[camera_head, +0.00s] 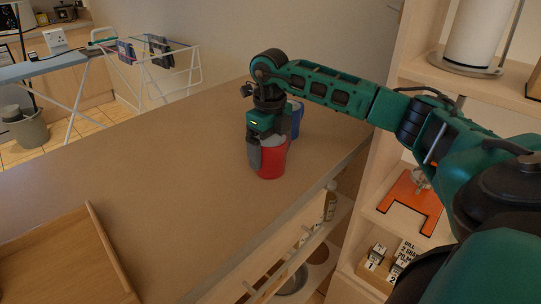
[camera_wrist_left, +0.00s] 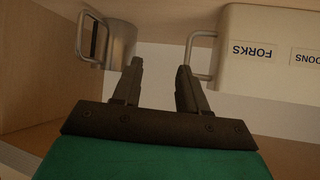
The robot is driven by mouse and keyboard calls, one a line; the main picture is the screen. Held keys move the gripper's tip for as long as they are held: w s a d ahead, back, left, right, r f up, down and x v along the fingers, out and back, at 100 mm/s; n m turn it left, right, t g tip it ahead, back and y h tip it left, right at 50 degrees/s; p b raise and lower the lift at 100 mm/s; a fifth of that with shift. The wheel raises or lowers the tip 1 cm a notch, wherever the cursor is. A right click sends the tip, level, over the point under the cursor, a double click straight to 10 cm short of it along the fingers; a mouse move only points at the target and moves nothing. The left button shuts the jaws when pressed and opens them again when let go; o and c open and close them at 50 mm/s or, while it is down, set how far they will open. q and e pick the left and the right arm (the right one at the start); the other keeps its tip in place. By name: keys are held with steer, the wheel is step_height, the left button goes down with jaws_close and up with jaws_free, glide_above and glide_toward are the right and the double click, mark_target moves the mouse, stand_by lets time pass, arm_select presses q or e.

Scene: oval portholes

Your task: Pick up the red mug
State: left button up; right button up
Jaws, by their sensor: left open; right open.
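The red mug (camera_head: 271,161) stands upright on the brown counter (camera_head: 190,165) in the head view. My right gripper (camera_head: 257,158) is directly over and at the left side of the mug, pointing down, its fingers open. One finger overlaps the mug's left edge in the picture; I cannot tell whether it touches. The gripper hides part of the mug's rim and left side. My left gripper (camera_wrist_left: 158,85) shows only in the left wrist view, its two dark fingers apart with nothing between them.
A blue mug (camera_head: 296,120) stands just behind the red one. A wooden tray (camera_head: 105,250) lies at the counter's lower left. Shelves stand to the right. In the left wrist view, a metal mug (camera_wrist_left: 118,45) and a white box labelled FORKS (camera_wrist_left: 262,75) are beyond the fingers.

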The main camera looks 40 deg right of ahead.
steer(key=shift+c, duration=0.4)
steer(key=c, duration=0.8)
steer(key=shift+r, duration=0.2)
